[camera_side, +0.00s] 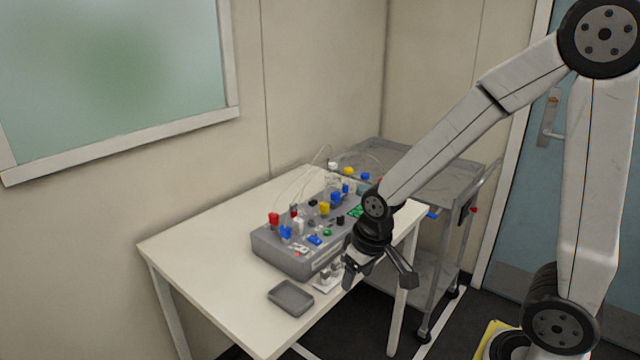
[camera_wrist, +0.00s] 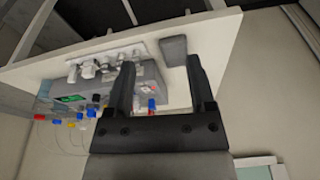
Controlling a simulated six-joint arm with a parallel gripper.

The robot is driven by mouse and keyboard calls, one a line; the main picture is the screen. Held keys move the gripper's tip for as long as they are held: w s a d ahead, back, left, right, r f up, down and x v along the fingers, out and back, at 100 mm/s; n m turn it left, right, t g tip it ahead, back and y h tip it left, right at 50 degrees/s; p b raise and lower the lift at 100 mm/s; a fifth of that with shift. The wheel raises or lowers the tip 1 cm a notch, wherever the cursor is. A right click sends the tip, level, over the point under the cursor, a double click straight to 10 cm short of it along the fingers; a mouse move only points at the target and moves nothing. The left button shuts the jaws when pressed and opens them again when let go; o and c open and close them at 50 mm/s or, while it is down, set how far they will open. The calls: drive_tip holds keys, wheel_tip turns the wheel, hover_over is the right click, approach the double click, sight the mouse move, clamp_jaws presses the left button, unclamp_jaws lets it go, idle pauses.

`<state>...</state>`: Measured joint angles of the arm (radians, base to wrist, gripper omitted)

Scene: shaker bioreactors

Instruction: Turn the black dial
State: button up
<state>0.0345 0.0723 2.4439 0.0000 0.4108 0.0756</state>
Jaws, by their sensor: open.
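The grey bioreactor unit (camera_side: 275,252) stands on the white table and carries several coloured caps and small parts. A small black knob-like part (camera_side: 340,220) shows on its top, near the green area; I cannot tell for sure that it is the black dial. My gripper (camera_side: 378,274) is open and empty, in front of the unit's right end near the table's front edge, with its fingers spread. In the wrist view my gripper (camera_wrist: 161,62) is also open, with the unit (camera_wrist: 148,78) partly hidden behind its left finger. No dial can be made out there.
A small grey tray (camera_side: 291,297) lies at the table's front; it also shows in the wrist view (camera_wrist: 173,49). A small white item (camera_side: 327,284) sits beside the unit. A grey cart (camera_side: 440,181) stands behind. The table's left part (camera_side: 200,235) is clear.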

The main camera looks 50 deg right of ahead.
drive_tip(key=w+d+m, duration=0.4)
drive_tip(key=w, duration=0.4)
drive_tip(key=m+g, duration=0.2)
drive_tip(key=m, duration=0.9)
hover_over(341, 217)
drive_tip(key=a, duration=0.1)
drive_tip(key=shift+f, duration=0.35)
drive_tip(key=shift+w+d+f, duration=0.1)
drive_tip(key=shift+d, duration=0.45)
drive_tip(key=shift+f, duration=3.9)
drive_tip(key=shift+c, duration=0.2)
clamp_jaws()
